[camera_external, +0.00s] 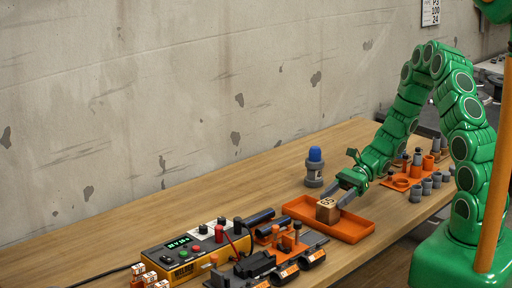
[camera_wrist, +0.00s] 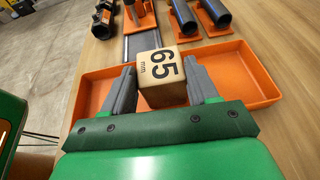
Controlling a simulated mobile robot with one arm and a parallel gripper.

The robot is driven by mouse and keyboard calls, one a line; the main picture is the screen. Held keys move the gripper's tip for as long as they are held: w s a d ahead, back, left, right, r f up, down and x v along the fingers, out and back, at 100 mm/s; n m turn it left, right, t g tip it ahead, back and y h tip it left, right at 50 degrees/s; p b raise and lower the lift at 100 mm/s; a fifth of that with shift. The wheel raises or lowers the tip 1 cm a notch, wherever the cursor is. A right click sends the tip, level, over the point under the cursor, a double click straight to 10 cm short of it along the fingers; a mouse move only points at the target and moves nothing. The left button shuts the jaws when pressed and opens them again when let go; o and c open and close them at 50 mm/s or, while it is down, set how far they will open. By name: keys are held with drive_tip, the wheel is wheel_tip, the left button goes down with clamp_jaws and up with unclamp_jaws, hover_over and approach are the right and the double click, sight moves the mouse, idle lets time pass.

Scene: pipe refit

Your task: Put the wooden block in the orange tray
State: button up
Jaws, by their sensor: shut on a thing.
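The wooden block (camera_external: 327,211) is a light brown cube with dark markings. In the wrist view the block (camera_wrist: 161,77) shows "65 mm" on its face. My gripper (camera_external: 341,197) is shut on it; in the wrist view the grey fingers of my gripper (camera_wrist: 162,90) stand on either side of the block. The orange tray (camera_external: 352,232) is a shallow rectangle on the table, also in the wrist view (camera_wrist: 262,89). The block is over or inside the tray. I cannot tell whether it touches the tray floor.
A grey fitting with a blue top (camera_external: 315,167) stands behind the tray. A yellow meter box (camera_external: 180,255) and dark pipe parts (camera_external: 258,262) lie to the left. An orange rack with grey fittings (camera_external: 402,183) is at the right. The table (camera_external: 250,181) is clear along the wall.

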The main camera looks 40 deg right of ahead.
drive_tip(key=o, duration=1.1)
drive_tip(key=shift+f, duration=0.1)
